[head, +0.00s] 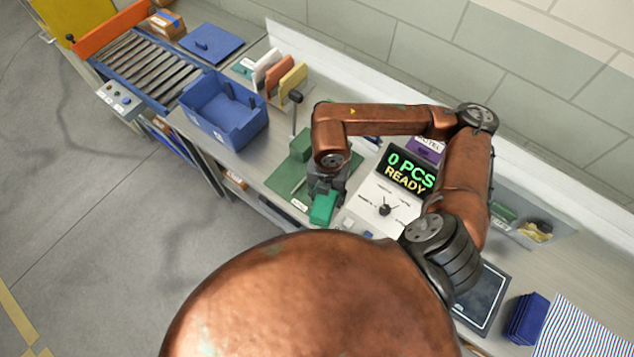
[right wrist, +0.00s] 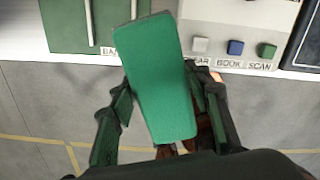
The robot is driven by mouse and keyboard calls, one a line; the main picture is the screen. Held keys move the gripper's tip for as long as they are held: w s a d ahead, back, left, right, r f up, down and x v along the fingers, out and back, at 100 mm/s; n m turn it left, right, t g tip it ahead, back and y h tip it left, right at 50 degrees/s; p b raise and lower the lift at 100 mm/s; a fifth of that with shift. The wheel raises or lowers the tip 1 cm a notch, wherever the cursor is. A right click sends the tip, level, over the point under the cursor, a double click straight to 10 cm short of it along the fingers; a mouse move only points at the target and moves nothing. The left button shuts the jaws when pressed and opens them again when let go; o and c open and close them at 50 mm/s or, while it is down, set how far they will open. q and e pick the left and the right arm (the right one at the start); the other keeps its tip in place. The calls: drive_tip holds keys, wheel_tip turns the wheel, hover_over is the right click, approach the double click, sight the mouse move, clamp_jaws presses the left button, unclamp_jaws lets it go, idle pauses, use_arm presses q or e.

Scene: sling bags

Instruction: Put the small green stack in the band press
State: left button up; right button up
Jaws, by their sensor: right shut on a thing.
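The small green stack (head: 323,208) is a bright green block, held by my right gripper (head: 324,190) over the front edge of the bench. In the right wrist view the green stack (right wrist: 158,80) sits tilted between the two fingers of my right gripper (right wrist: 160,110), which is shut on it. The band press is a dark green unit (head: 302,146) with a green base plate (head: 284,180) and an upright black-knobbed lever, left of the gripper. My arm hides part of the press. Its plate also shows at the top left of the right wrist view (right wrist: 70,30). My left gripper is not in view.
A counter (head: 385,190) reading "0 PCS READY" stands right of the press, with buttons (right wrist: 235,47) along its front. A blue bin (head: 222,110), upright coloured folders (head: 280,75) and a roller conveyor (head: 137,68) are at left. A dark tablet (head: 483,297) lies at right.

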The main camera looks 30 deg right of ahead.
drive_tip(key=m, duration=0.3)
drive_tip(key=shift+s+d+r+m, duration=0.1)
drive_tip(key=shift+s+r+m, duration=0.1)
drive_tip(key=shift+s+m, duration=0.15)
drive_tip(key=shift+w+f, duration=0.1)
drive_tip(key=shift+w, duration=0.05)
drive_tip(key=w+d+f+p, duration=0.1)
drive_tip(key=w+f, duration=0.2)
drive_tip(key=w, duration=0.1)
drive_tip(key=w+d+f+p, duration=0.1)
drive_tip(key=w+f, duration=0.2)
drive_tip(key=w, duration=0.1)
drive_tip(key=w+d+f+p, duration=0.1)
drive_tip(key=w+d+f, duration=0.1)
drive_tip(key=w, duration=0.2)
drive_tip(key=shift+w+f, duration=0.1)
drive_tip(key=shift+f, duration=0.3)
drive_tip(key=shift+w+f, duration=0.25)
drive_tip(key=shift+f, duration=0.15)
wheel_tip(320, 180, down, 3)
drive_tip(key=shift+w+f+p, duration=0.1)
drive_tip(key=shift+p, duration=0.4)
drive_tip(key=shift+d, duration=0.1)
drive_tip(key=shift+f, duration=0.15)
